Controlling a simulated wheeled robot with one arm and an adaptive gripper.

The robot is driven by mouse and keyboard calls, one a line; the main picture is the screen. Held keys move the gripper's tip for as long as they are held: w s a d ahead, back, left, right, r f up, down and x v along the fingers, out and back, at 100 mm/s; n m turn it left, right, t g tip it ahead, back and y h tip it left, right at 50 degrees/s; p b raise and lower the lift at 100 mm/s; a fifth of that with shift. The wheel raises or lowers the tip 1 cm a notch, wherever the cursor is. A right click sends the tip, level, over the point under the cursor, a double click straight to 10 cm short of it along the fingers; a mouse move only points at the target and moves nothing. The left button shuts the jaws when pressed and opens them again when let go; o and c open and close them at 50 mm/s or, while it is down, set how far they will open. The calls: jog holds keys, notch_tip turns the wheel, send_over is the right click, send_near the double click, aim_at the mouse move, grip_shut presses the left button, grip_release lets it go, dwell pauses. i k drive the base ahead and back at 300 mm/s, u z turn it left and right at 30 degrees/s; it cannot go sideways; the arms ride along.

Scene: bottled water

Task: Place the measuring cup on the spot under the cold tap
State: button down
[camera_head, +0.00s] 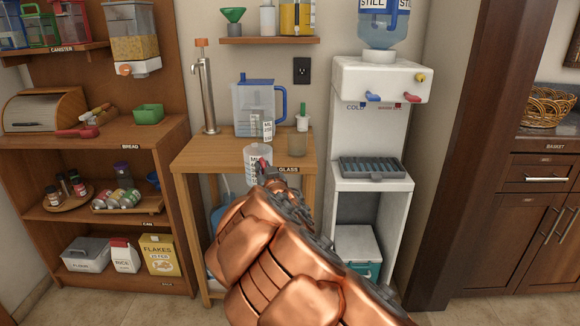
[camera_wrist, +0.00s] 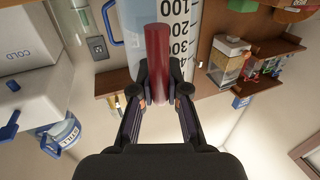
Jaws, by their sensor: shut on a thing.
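The measuring cup (camera_head: 256,156) is clear with dark scale marks and appears just over the front edge of the small wooden table. In the wrist view the cup (camera_wrist: 180,30) fills the top middle, and its red handle (camera_wrist: 157,42) runs between my fingers. My gripper (camera_wrist: 159,88) is shut on that handle; in the head view the gripper (camera_head: 270,176) is partly hidden by my arm. The blue cold tap (camera_head: 372,96) is on the white water dispenser (camera_head: 350,72), at the right. The grey drip tray (camera_head: 372,168) lies below the taps, with nothing standing on it.
A red tap (camera_head: 411,98) is right of the cold tap. A dark door frame (camera_head: 465,130) stands right of the dispenser.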

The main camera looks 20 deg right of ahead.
aim_at(357, 168)
jog(key=k, duration=1.2)
jog(key=u, duration=0.7)
jog(key=i, duration=1)
jog(key=z, duration=0.6)
jog(key=i, duration=0.8)
jog(key=z, duration=0.1)
